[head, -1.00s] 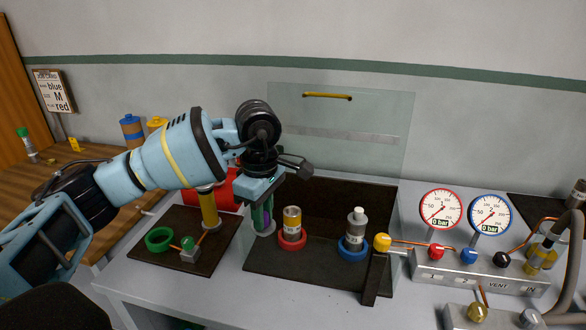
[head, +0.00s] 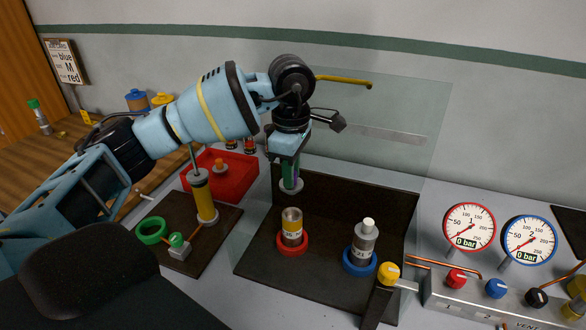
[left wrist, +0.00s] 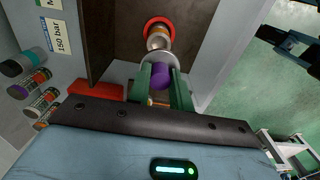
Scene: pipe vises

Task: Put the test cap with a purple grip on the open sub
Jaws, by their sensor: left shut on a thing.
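My left gripper (head: 289,180) is shut on the test cap's purple grip (left wrist: 161,77), with a green finger on each side. The cap's round grey rim (head: 290,187) shows below the fingers. I hold it above the dark mat, behind the open-topped sub (head: 291,222) in the red ring (head: 292,246). In the left wrist view that sub (left wrist: 159,36) lies just beyond the cap, apart from it. The sub in the blue ring (head: 364,241) has a pale piece on top. A dark part at the left wrist view's upper right may be my right gripper; its jaws are unclear.
A yellow-knobbed post (head: 385,285) and gauges (head: 469,227) stand at right. A red tray (head: 240,175) and a board with a yellow column (head: 203,195) are at left.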

